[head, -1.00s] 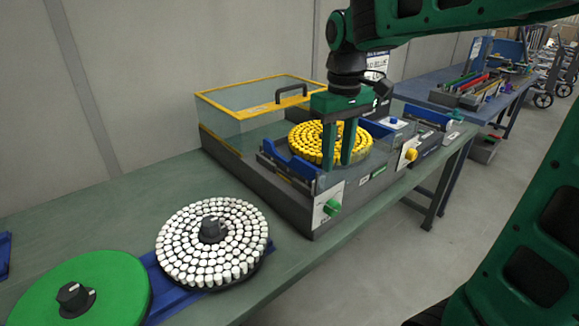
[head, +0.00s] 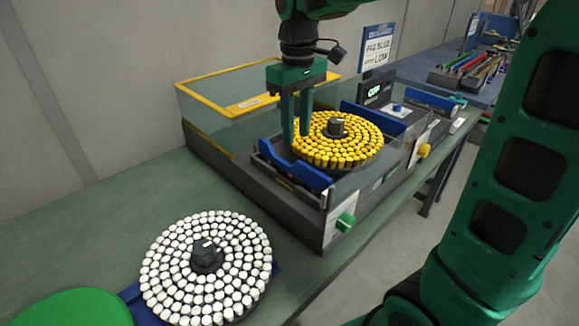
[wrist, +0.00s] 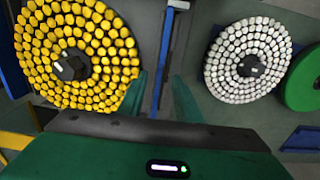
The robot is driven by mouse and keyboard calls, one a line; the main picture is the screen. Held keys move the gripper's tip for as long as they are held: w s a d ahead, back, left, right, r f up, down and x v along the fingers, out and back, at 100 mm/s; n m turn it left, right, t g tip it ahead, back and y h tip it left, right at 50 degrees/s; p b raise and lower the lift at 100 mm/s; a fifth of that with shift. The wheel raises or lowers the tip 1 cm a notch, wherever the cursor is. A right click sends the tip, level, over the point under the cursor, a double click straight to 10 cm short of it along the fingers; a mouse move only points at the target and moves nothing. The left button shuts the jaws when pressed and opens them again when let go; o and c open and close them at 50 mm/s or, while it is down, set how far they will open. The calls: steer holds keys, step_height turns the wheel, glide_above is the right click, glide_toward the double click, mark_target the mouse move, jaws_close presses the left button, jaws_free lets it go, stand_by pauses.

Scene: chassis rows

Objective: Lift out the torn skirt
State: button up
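A round disc of yellow pegs with a dark centre knob (head: 345,153) sits in the grey machine between blue side rails; it also shows at left in the wrist view (wrist: 110,48). I take it for the skirt, but I cannot make out a tear. My gripper (head: 296,136) points down at the disc's left edge, over the near-left blue rail. Its two fingers are apart with nothing held between them, as the wrist view also shows (wrist: 160,90). I cannot tell whether a finger touches the disc.
A disc of white pegs (head: 183,270) lies on the green bench (head: 110,225) at front left, on a blue support. A green disc (head: 75,308) is beside it. A clear yellow-edged cover (head: 215,105) stands behind the machine.

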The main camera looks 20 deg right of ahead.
mark_target(295, 158)
step_height(295, 158, down, 10)
steer(key=shift+w+a+r, duration=0.1)
steer(key=shift+a+r, duration=0.05)
jaws_close()
stand_by(0.4)
